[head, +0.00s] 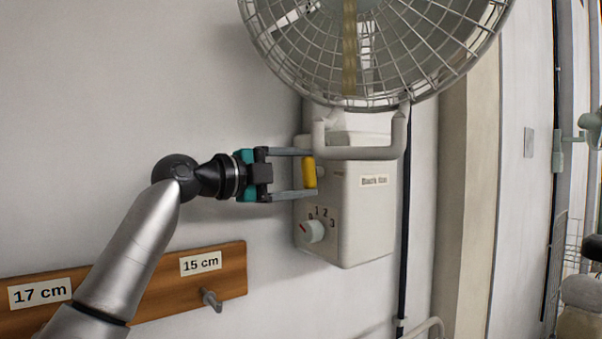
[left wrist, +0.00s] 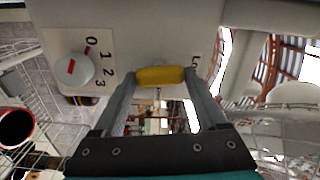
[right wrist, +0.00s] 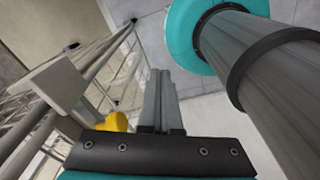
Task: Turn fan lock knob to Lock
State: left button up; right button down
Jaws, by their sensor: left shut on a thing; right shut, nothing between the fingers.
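The fan lock knob (head: 309,172) is a yellow bar on the left side of the white fan housing (head: 365,215). It stands upright in the head view and lies across the picture in the left wrist view (left wrist: 160,77). My left gripper (head: 304,172) reaches in from the left, shut on the knob, one finger at each end. A label starting "Lo" (left wrist: 194,62) shows beside the knob, partly hidden by a finger. My right gripper (right wrist: 160,75) is shut and empty, its fingers together; it is out of the head view.
A white dial (head: 312,231) with a red mark and numbers 0 to 3 sits below the lock knob. The fan cage (head: 375,50) is above. A wooden rail (head: 160,292) with pegs is at lower left. A yellow object (right wrist: 116,122) and wire racks show in the right wrist view.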

pick_arm(q)
jog(key=shift+m, duration=0.7)
jog(key=o, duration=1.3)
jog(key=shift+a, duration=0.1)
jog(key=shift+s+a+b, duration=0.25)
jog(key=shift+a+b, duration=0.05)
jog(key=shift+a, duration=0.05)
jog(key=b+v, duration=0.4)
jog(key=v, duration=1)
jog(key=shift+b, duration=0.3)
